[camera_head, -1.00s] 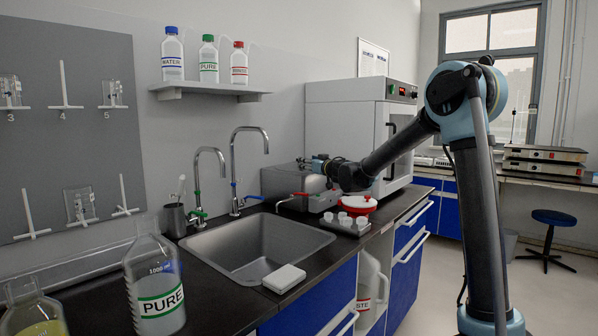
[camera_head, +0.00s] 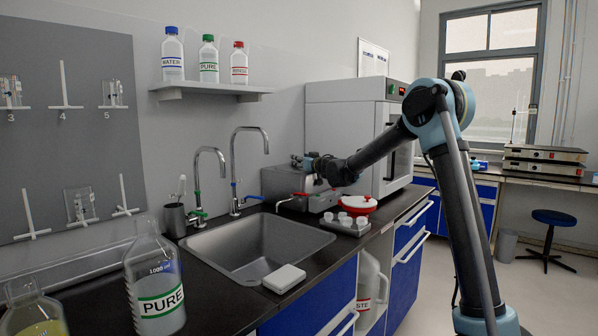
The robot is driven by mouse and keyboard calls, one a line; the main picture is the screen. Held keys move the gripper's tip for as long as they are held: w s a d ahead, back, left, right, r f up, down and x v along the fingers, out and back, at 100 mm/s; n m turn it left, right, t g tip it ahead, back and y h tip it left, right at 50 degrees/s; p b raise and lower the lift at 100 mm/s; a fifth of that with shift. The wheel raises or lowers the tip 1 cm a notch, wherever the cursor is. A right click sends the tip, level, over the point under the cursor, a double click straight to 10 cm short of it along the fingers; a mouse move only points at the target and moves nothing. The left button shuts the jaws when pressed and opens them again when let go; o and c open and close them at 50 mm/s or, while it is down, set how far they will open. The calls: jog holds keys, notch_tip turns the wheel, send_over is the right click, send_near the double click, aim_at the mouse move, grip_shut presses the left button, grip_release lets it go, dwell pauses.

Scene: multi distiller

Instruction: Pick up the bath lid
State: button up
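A low grey metal box (camera_head: 281,184), which looks like the bath, stands on the counter beyond the sink. I cannot make out its lid clearly as a separate part; my wrist and gripper cover part of that area. My gripper (camera_head: 312,172) is small in this view, at the end of my dark forearm, over or in front of the right part of the grey box. I cannot tell whether it touches anything, or whether its fingers are open or shut.
A red and white dish (camera_head: 358,206) and a rack of small white cups (camera_head: 343,223) stand close below my wrist. A big white oven (camera_head: 340,130) rises behind. The sink (camera_head: 255,247) with two tall taps lies left; a shelf of bottles (camera_head: 208,90) hangs above.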

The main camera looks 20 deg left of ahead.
grip_shut()
